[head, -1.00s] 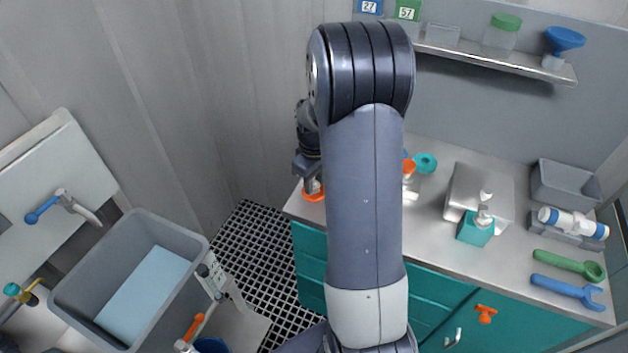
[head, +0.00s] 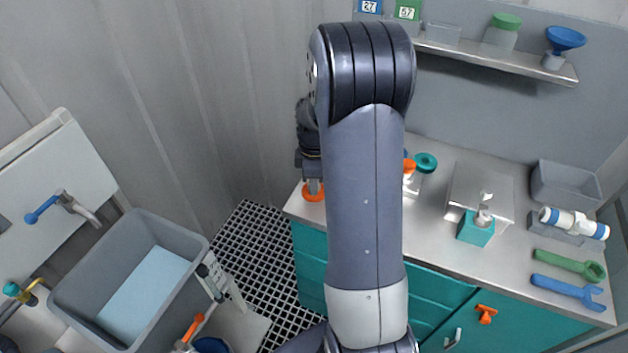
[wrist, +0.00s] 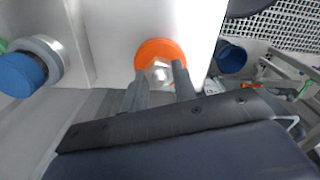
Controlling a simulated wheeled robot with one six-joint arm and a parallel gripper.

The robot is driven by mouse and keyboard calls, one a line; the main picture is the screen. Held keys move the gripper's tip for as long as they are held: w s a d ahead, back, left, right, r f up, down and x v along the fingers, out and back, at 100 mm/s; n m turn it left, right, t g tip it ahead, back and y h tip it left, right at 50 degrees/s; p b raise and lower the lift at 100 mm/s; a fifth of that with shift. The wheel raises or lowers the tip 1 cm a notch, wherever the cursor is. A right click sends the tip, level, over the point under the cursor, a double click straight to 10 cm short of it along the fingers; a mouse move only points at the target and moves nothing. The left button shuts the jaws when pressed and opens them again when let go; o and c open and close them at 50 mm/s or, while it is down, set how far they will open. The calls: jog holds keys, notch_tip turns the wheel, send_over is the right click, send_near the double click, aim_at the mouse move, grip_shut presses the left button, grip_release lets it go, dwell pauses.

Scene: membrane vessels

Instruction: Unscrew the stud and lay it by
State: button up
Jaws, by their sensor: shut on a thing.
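The stud (wrist: 160,72) is a pale metal piece with a faceted head, standing in an orange round base (wrist: 157,50) near the edge of the steel worktop. My gripper (wrist: 161,80) is shut on the stud, one dark finger on each side. In the head view my gripper (head: 313,181) is above the orange base (head: 313,194) at the left end of the worktop, partly hidden by my arm. I cannot tell how far the stud is screwed in.
A wall stands close behind my gripper. A blue-capped fitting (wrist: 22,73) is at left in the wrist view.

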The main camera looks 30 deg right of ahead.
jog(key=n, duration=0.6)
jog(key=shift+n, duration=0.4)
jog(key=n, duration=0.6)
jog(key=o, duration=1.1)
jog(key=shift+r, duration=0.1)
